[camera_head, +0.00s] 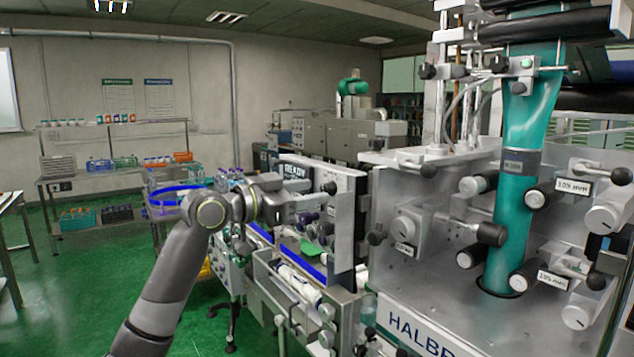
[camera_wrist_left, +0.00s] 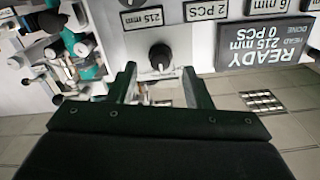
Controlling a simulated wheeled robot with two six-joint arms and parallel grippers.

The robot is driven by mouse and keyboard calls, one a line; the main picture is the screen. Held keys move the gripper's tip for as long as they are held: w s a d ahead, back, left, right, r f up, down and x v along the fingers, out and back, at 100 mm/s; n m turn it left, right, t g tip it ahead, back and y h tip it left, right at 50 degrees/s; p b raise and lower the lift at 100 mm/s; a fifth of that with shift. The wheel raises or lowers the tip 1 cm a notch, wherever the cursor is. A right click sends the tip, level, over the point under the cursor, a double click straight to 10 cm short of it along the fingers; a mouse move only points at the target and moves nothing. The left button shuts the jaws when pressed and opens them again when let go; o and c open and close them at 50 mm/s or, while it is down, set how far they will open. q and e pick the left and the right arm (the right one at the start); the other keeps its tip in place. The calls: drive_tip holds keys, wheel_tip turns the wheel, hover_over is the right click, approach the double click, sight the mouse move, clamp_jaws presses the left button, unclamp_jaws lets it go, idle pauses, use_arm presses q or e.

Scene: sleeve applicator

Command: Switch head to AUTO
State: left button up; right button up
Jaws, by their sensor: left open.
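My left gripper (camera_head: 318,200) reaches in from the left to the front of a white control panel on the machine. In the left wrist view, which is upside down, my left gripper (camera_wrist_left: 160,78) is open and empty. A black rotary knob (camera_wrist_left: 160,57) on the panel shows between and just beyond its fingertips, apparently not gripped. I cannot read the knob's setting or any AUTO marking. The display (camera_wrist_left: 262,42) reads READY, 215 mm, 0 PCS and HEAD DONE. My right gripper is out of view.
Labels reading 215 mm (camera_wrist_left: 147,18), 2 PCS (camera_wrist_left: 206,9) and 6 mm (camera_wrist_left: 266,5) sit near the knob. The silver machine (camera_head: 420,270) with a teal sleeve film (camera_head: 525,120) fills the right side. Shelves (camera_head: 110,165) stand at the back left. Green floor is open at left.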

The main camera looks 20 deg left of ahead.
sight(328, 189)
use_arm(q)
drive_tip(key=shift+p+x, duration=0.35)
drive_tip(key=shift+x, duration=0.95)
clamp_jaws()
